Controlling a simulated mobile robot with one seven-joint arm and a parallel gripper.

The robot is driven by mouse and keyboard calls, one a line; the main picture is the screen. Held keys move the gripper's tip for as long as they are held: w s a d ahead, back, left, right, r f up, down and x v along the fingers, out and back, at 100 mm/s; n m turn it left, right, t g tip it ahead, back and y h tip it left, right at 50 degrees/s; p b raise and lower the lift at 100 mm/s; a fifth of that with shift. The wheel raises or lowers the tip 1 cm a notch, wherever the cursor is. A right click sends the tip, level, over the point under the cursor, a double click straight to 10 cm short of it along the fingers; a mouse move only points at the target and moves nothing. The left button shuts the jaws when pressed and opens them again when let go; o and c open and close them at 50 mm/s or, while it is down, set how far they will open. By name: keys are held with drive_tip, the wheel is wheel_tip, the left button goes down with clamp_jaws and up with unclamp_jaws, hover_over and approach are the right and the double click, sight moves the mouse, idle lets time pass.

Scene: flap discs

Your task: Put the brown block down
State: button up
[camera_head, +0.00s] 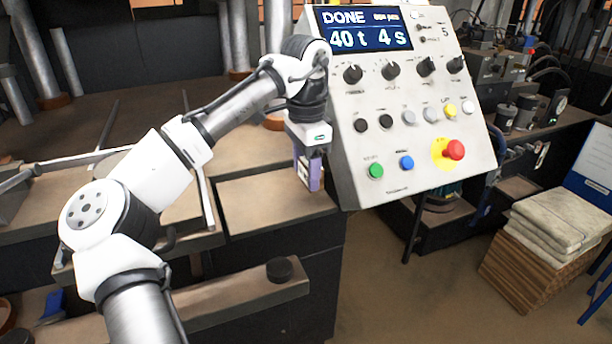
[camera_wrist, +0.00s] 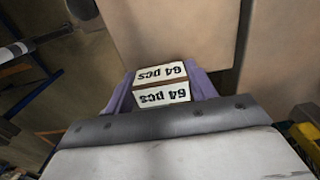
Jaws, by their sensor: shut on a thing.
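My gripper (camera_head: 308,178) points down in the head view, with purple fingers, above the right end of a brown bench top (camera_head: 262,203). In the wrist view my gripper (camera_wrist: 162,92) is shut on a block (camera_wrist: 162,84). The block has pale label faces printed "64 pcs" and brown edges. In the head view the fingers hide most of the block. I cannot tell whether its underside touches the surface.
A control panel (camera_head: 385,150) with knobs, buttons and a red stop button (camera_head: 453,149) stands close to the right of my gripper. Folded cloths (camera_head: 560,217) lie on a brown stack (camera_head: 530,262) at the right. The bench top left of my gripper is bare.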

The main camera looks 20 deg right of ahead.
sight(306, 164)
drive_tip(key=shift+f, duration=1.05)
drive_tip(key=shift+f, duration=0.2)
drive_tip(key=o, duration=1.1)
drive_tip(key=shift+c, duration=0.2)
drive_tip(key=shift+r, duration=0.15)
wheel_tip(306, 164, up, 12)
drive_tip(key=shift+r+p, duration=0.1)
drive_tip(key=shift+p, duration=0.2)
